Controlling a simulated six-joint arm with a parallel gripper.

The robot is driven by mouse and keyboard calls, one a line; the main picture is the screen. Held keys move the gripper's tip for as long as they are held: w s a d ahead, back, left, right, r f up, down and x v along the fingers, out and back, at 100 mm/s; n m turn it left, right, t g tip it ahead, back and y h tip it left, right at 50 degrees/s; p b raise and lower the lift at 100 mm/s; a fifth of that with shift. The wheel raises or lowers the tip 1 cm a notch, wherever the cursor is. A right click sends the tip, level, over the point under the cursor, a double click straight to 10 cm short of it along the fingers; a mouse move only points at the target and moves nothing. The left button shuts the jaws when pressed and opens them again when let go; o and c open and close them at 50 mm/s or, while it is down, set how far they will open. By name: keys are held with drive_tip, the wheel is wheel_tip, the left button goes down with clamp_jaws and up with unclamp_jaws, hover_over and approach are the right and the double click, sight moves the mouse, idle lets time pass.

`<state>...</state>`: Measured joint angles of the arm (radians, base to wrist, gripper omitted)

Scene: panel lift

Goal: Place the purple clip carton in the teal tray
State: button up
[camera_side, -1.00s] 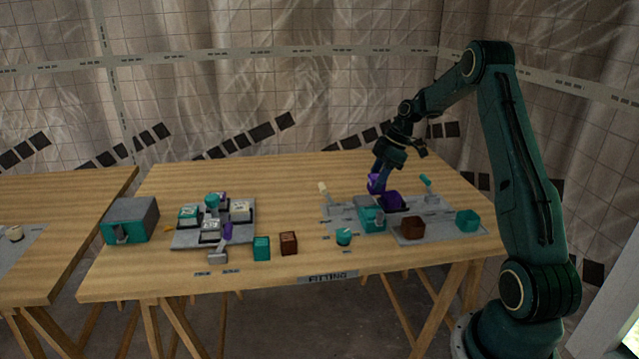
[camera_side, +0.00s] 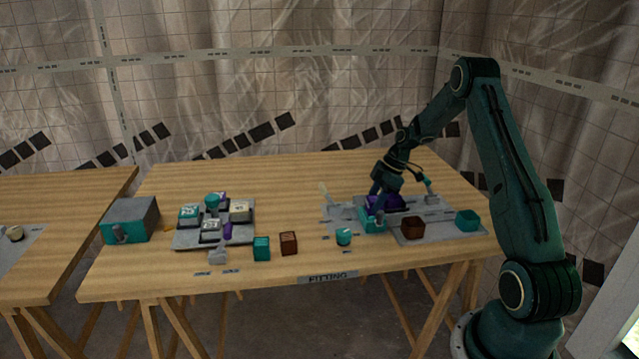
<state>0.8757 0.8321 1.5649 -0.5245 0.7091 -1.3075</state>
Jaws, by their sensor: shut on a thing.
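My gripper (camera_side: 377,206) is low over the mat at the right part of the table. It is shut on the purple clip carton, which is largely hidden by the fingers and blends with a purple container right behind it. A teal tray-like container (camera_side: 371,226) is directly below and in front of the gripper. I cannot tell whether the carton touches it. A smaller open teal container (camera_side: 467,220) stands at the mat's right end.
A purple container (camera_side: 393,203) is just behind the gripper, and a brown one (camera_side: 413,229) is to the right. A grey fixture with a teal handle (camera_side: 430,192) stands behind right. The table's back middle is clear.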

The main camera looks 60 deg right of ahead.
drive_tip(key=shift+f, duration=0.1)
drive_tip(key=o, duration=0.7)
drive_tip(key=shift+f, duration=0.1)
drive_tip(key=shift+o, duration=0.2)
drive_tip(key=v, duration=1.2)
drive_tip(key=shift+r, duration=0.2)
